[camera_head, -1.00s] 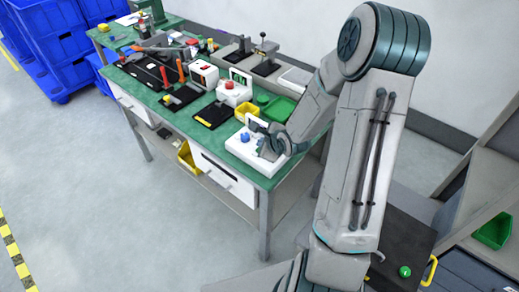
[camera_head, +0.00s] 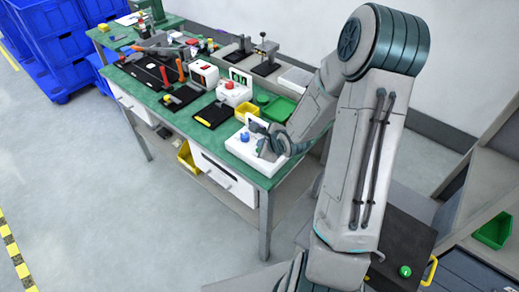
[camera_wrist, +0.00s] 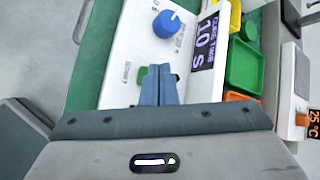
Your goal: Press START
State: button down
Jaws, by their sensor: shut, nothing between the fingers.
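A white box-shaped device (camera_head: 240,153) sits at the near right corner of the green-topped bench. It has a blue knob (camera_wrist: 167,24), also visible in the head view (camera_head: 244,137), and a dark display (camera_wrist: 205,40) reading CURE TIME 10 S. A green button (camera_wrist: 142,75) shows on its face beside a small label that I cannot read clearly. My gripper (camera_wrist: 158,72) is shut and empty, its fingertips over the button and hiding part of it. I cannot tell whether they touch it. In the head view my gripper (camera_head: 268,147) is low over the device.
A green tray (camera_head: 279,109) and a yellow bin (camera_head: 246,112) stand just behind the device. A black pad (camera_head: 213,115) and a white unit with a red button (camera_head: 229,85) are farther left. Blue crates (camera_head: 50,50) stand at the far left. The floor in front is clear.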

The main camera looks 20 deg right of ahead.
jog(key=shift+f, duration=0.25)
jog(key=shift+f+b, duration=0.3)
jog(key=shift+f, duration=0.2)
dwell(0.8)
jog(key=shift+r+p, duration=0.95)
jog(key=shift+p, duration=0.15)
notch_tip(320, 180, up, 5)
jog(key=p, duration=0.5)
dwell(0.5)
